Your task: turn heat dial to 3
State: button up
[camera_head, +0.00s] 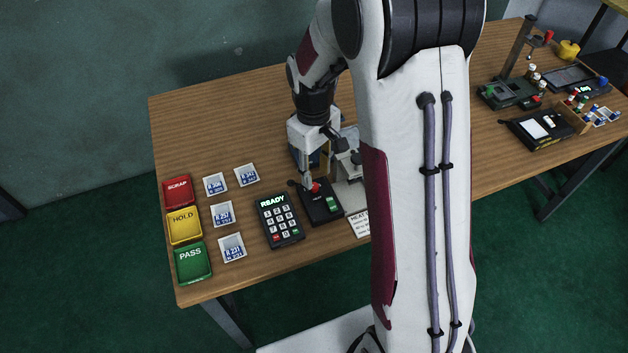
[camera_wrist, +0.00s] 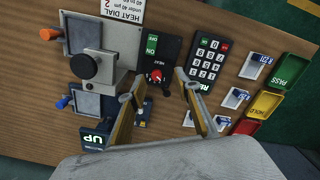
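The heat control is a black box (camera_head: 322,208) with a green ON switch (camera_head: 332,203) and a red-topped dial (camera_head: 315,187). In the wrist view the box (camera_wrist: 170,48) reads HEAT, and the red dial (camera_wrist: 157,75) shows between my finger pads. The dial's scale and setting are too small to read. My gripper (camera_wrist: 155,86) is open, pointing down over the dial end of the box, one finger on each side of the dial in the picture. I cannot tell whether either finger touches it. In the head view my gripper (camera_head: 309,184) partly covers the dial.
A grey press with a black knob (camera_wrist: 83,66) stands beside the box. A HEAT DIAL card (camera_wrist: 122,8) lies at the table's front. A keypad reading READY (camera_head: 279,220) stands left of the box, with labelled cards and SCRAP, HOLD and PASS trays (camera_head: 193,262) farther left.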

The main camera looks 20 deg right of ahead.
aim_at(314, 186)
jog(key=shift+w+d+r+n, duration=0.1)
jog(key=shift+w+r+n, duration=0.2)
jog(key=shift+w, duration=0.4)
jog(key=shift+w+n+t, duration=0.25)
jog(key=shift+n+t, duration=0.05)
jog(key=shift+n, duration=0.2)
jog(key=shift+f, duration=0.1)
jog(key=shift+d+f, duration=0.1)
jog(key=shift+f, duration=3.65)
grip_shut()
